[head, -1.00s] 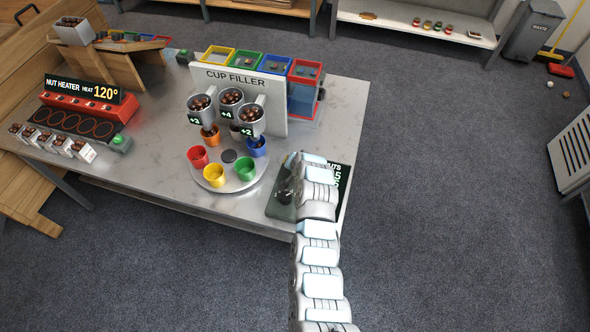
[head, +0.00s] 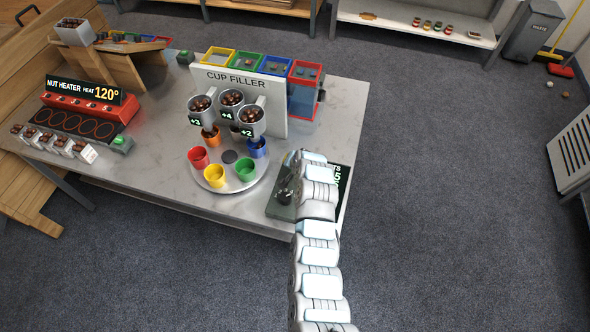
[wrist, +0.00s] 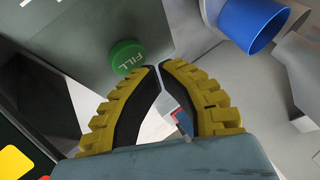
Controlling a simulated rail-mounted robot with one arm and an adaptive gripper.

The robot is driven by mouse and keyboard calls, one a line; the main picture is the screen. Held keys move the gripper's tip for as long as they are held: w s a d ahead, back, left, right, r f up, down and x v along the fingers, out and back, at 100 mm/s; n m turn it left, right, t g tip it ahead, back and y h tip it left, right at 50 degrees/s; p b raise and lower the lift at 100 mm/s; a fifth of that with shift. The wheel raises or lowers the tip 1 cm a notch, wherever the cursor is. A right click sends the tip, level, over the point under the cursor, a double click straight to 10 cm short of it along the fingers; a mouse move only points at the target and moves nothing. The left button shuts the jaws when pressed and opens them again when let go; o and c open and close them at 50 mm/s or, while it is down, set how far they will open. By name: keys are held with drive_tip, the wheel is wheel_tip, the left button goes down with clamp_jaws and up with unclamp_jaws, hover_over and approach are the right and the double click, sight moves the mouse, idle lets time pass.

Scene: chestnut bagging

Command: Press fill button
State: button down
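The green round fill button (wrist: 126,55), marked FILL, sits on a grey surface in the wrist view. My gripper (wrist: 159,66) has yellow-backed black fingers with the tips nearly together and nothing seen between them. The tips are just right of and below the button in that view; I cannot tell whether they touch it. In the head view my arm covers the button. The cup filler (head: 238,84) has several grey hoppers of chestnuts above a round turntable (head: 218,185) with coloured cups. A blue cup (wrist: 252,22) also shows in the wrist view.
A dark count display (head: 342,178) lies at the table's right corner, partly behind my arm. The red nut heater (head: 88,106) and several small white boxes stand at the left. Coloured bins (head: 304,72) stand behind the filler. The marble table (head: 345,100) is bare at its right edge.

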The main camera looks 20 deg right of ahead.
drive_tip(key=shift+r+p, duration=1.2)
drive_tip(key=shift+r, duration=1.35)
drive_tip(key=shift+w+f, duration=0.1)
drive_tip(key=shift+w, duration=0.05)
